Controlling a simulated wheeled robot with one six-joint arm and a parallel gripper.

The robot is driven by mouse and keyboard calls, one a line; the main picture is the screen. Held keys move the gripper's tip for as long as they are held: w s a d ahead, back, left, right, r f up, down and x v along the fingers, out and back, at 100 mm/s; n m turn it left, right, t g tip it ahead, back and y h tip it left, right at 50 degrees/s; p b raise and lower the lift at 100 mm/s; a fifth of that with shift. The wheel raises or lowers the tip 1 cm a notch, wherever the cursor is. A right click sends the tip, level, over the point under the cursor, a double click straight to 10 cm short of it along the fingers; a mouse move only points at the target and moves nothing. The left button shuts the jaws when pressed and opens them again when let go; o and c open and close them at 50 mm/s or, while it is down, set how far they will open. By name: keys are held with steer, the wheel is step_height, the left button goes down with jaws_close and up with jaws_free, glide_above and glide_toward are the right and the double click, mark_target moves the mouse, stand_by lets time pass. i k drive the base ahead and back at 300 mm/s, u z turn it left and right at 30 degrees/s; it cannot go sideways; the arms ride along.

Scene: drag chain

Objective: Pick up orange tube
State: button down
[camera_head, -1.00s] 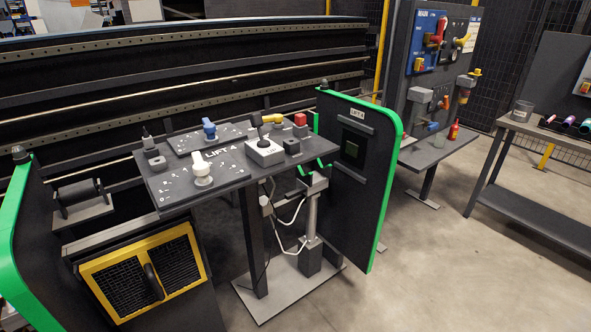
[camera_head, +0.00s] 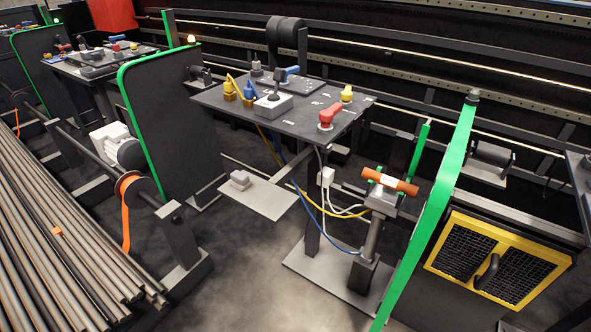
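An orange tube (camera_head: 390,182) lies across a small pale holder (camera_head: 383,196) on top of a grey post. The post stands on a light base plate, just left of a green-edged panel. The tube lies roughly level, its right end tipped slightly lower in the picture. Nothing is seen touching it apart from the holder. My gripper is not in view.
A dark control table (camera_head: 300,110) with knobs and a joystick box (camera_head: 273,106) stands behind and left of the tube. The green-edged panel (camera_head: 445,200) is close on the right. Blue, yellow and white cables hang beside the post. Long pipes (camera_head: 60,245) lie at left.

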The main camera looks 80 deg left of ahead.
mark_target(411, 190)
steer(key=u, duration=1.25)
steer(key=i, duration=1.1)
steer(key=u, duration=0.6)
steer(key=i, duration=0.45)
steer(key=u, duration=0.35)
